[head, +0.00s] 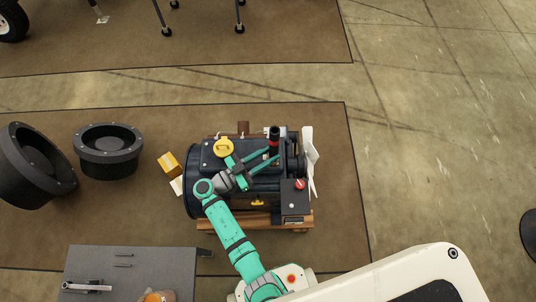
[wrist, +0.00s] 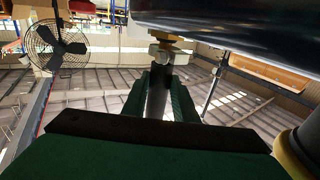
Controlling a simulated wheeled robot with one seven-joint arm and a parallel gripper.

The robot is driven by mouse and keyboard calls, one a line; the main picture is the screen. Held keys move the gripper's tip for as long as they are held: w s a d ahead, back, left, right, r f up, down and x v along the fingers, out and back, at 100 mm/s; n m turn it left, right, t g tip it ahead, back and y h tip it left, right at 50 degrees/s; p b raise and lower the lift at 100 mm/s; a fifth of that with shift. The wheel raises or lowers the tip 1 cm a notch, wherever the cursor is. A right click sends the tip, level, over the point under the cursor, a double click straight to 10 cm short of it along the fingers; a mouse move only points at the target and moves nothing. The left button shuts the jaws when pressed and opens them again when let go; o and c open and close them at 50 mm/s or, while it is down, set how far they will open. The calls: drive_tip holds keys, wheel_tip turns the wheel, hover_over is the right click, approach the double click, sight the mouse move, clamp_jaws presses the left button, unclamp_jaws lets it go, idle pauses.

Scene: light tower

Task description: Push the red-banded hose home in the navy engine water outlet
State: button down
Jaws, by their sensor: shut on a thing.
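The hose (head: 274,143) is a short black tube with a red band near its top, at the back of the engine in the head view. My gripper (head: 275,155) reaches over the engine from the front left and is shut on the hose. In the wrist view, a dark tube (wrist: 158,96) stands between my green fingers (wrist: 158,108), and its far end is near a pale hex-shaped fitting (wrist: 168,56). The navy engine (head: 262,184) lies below my arm. The water outlet cannot be told apart clearly, and the hose's lower end is hidden by my fingers.
The engine rests on a wooden pallet (head: 270,230). A yellow cap (head: 224,147) and a red knob (head: 300,184) stand up from it near my gripper. A white fan (head: 309,150) is at its right end. A grey bench (head: 150,262) stands at front left.

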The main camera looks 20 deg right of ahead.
drive_tip(key=shift+f, duration=1.3)
drive_tip(key=shift+s+f, duration=0.25)
idle(0.7)
drive_tip(key=shift+r, duration=0.1)
drive_tip(key=shift+w+r, duration=0.15)
drive_tip(key=shift+r, duration=1.25)
drive_tip(key=shift+r, duration=0.15)
